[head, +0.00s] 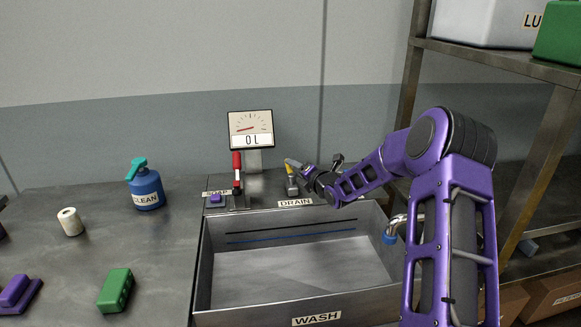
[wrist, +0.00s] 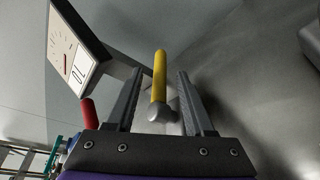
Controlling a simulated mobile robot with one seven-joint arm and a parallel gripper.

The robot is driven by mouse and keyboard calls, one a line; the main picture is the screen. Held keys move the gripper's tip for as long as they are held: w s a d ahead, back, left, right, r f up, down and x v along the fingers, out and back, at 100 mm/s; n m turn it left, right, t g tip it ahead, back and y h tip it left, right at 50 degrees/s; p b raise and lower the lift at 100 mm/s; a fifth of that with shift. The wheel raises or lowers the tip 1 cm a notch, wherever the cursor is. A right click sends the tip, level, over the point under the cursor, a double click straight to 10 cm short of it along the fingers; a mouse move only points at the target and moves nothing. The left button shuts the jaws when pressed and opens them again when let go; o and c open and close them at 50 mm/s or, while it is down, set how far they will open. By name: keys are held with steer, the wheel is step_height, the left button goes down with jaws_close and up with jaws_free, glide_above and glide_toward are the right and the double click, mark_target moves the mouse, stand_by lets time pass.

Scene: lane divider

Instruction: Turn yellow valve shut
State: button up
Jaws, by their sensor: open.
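The yellow valve (head: 291,170) stands behind the wash basin, just above the DRAIN label (head: 295,202). In the head view its yellow lever is small and partly beside my gripper (head: 306,170). In the wrist view the yellow valve lever (wrist: 159,76) points away from me, with a grey rounded hub at its near end. My gripper (wrist: 158,92) is open. Its two fingers stand on either side of the lever, with a visible gap on each side. I cannot tell how deep the lever sits between the fingers.
A red-handled lever (head: 237,165) stands left of the valve. The wash basin (head: 205,265) looks empty. A blue CLEAN bottle (head: 147,188), a paper roll (head: 70,222) and a green block (head: 116,290) are on the left. A shelf (head: 500,58) rises at right.

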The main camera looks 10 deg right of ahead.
steer(key=shift+x, duration=1.95)
jaws_close()
